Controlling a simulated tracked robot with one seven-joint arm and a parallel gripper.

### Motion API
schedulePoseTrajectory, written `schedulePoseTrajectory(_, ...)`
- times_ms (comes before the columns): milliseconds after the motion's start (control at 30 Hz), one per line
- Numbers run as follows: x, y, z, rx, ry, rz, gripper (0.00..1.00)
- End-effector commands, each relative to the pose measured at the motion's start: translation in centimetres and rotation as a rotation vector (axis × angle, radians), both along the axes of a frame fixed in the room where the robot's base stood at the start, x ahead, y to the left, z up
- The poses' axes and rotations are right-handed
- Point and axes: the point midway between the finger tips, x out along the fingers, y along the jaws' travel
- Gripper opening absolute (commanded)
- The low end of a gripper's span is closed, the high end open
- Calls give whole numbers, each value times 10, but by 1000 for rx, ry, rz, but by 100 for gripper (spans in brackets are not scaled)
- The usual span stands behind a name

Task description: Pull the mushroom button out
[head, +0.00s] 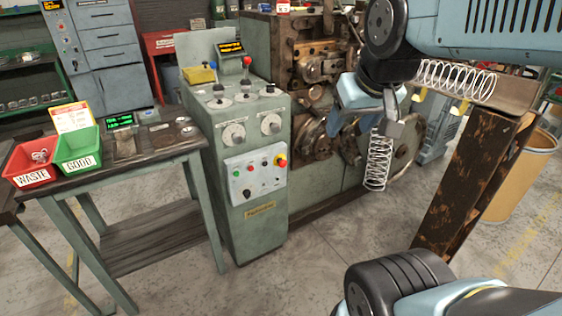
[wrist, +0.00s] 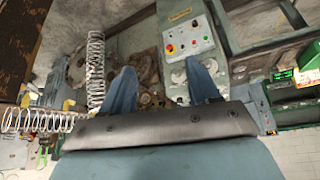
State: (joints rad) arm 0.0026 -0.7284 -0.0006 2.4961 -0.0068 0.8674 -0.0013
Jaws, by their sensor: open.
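The red mushroom button (head: 282,162) sits at the upper right of the light grey control panel (head: 240,186), on the front of the green machine cabinet. In the wrist view the button (wrist: 170,48) shows on the panel (wrist: 188,36), beyond the gap between my fingers. My gripper (head: 386,118) is in front of the coiler, to the right of the button and apart from it. In the wrist view my gripper (wrist: 161,78) has its two blue fingers wide apart with nothing between them. The head view partly hides the fingers.
A coil spring (head: 377,160) hangs upright near my gripper, and another (head: 457,78) lies level to its right. A rusty post (head: 470,180) stands at right. A bench (head: 140,150) with red (head: 30,161) and green bins (head: 77,150) is at left. Floor before the cabinet is clear.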

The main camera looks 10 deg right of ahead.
Motion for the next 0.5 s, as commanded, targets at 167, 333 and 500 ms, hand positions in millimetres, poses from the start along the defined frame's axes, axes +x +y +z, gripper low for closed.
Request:
schedulePoseTrajectory(167, 46, -9, -7, -30, -46, 3, 65)
schedulePoseTrajectory(333, 105, -20, -19, -68, -118, 12, 65)
schedulePoseTrajectory(500, 161, -30, -36, -102, -192, 32, 65)
